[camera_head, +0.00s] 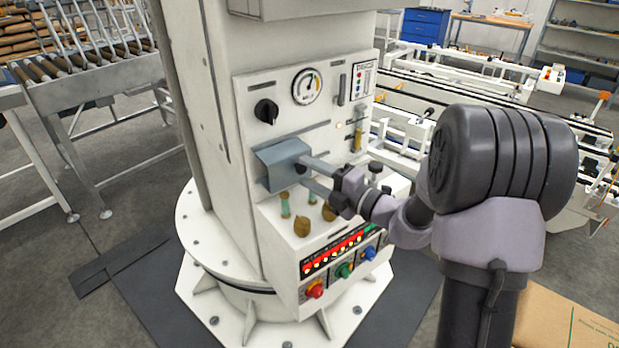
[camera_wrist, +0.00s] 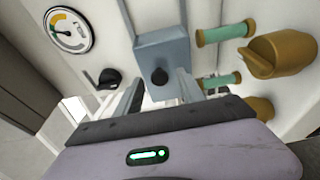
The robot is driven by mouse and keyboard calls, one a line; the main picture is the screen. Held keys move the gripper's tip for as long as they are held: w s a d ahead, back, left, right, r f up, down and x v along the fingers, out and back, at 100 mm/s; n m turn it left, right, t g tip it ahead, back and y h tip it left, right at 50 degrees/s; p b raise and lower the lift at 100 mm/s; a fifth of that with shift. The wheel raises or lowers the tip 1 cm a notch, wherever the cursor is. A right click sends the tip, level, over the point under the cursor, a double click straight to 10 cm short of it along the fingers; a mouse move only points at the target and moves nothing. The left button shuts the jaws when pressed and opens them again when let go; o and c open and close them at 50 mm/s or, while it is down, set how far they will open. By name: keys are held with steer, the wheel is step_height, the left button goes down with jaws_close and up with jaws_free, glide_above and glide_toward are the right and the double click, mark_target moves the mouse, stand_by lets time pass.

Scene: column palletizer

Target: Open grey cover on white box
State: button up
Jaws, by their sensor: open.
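The grey cover (camera_head: 280,165) is a blue-grey box shape on the front of the white box (camera_head: 262,228), which is part of the white column. It looks lowered, sitting against the panel. In the wrist view the cover (camera_wrist: 163,48) shows a black knob (camera_wrist: 159,76) on its face. My gripper (camera_head: 303,172) is open in front of the cover, its fingers pointing at it. In the wrist view the fingers (camera_wrist: 160,73) lie on either side of the knob. Whether they touch it I cannot tell.
Green fuses (camera_head: 285,204) and brass knobs (camera_head: 303,227) sit just below the cover. A black rotary knob (camera_head: 266,111) and a gauge (camera_head: 307,87) are above. Lit buttons (camera_head: 345,270) line the lower panel. A roller conveyor (camera_head: 85,70) stands left.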

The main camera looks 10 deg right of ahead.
steer(key=shift+w+a, duration=0.1)
steer(key=shift+w, duration=0.1)
jaws_close()
stand_by(1.3)
